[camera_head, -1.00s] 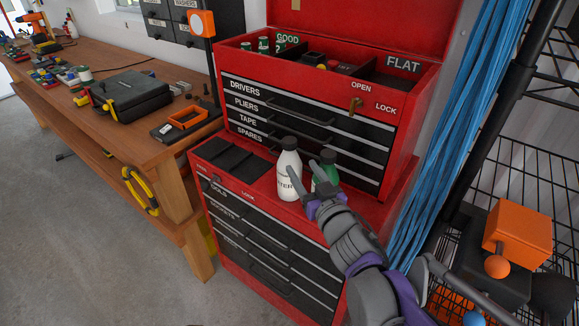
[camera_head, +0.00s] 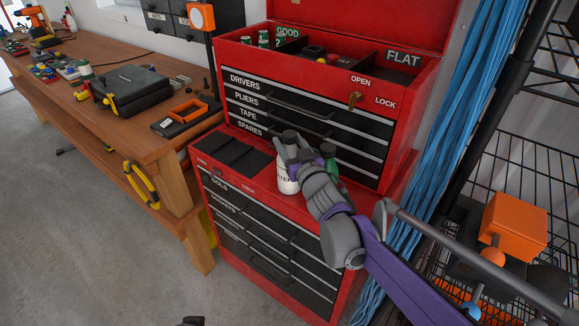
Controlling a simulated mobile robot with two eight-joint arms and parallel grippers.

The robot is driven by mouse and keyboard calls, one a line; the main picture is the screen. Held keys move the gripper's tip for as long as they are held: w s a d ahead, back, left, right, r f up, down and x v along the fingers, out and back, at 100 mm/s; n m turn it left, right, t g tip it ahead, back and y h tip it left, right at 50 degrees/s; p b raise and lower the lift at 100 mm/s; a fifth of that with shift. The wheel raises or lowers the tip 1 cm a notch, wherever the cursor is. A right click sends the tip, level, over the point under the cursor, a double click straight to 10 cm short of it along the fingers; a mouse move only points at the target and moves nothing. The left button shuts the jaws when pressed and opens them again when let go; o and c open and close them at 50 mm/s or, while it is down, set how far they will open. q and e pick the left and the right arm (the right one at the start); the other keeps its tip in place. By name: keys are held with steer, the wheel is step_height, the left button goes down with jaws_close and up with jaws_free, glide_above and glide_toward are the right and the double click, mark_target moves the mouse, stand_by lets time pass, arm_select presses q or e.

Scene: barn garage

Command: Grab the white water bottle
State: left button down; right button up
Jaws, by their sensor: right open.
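The white water bottle (camera_head: 284,184) stands upright on the red ledge of the tool chest, with a dark cap and dark lettering on its front. My right gripper (camera_head: 289,150) reaches in from the right and is open. Its fingers are at the bottle's upper part and overlap it in the picture, hiding much of its neck and right side. I cannot tell whether they touch it. A green bottle (camera_head: 329,158) stands just right of the white one, partly hidden by my gripper. My left gripper cannot be made out.
The red tool chest (camera_head: 401,150) has an upper drawer unit rising behind the bottles. A black mat (camera_head: 237,150) lies on the ledge to their left. A wooden workbench (camera_head: 150,140) runs along the left. Blue hanging cables (camera_head: 445,140) and a wire rack are on the right.

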jaws_close()
stand_by(1.4)
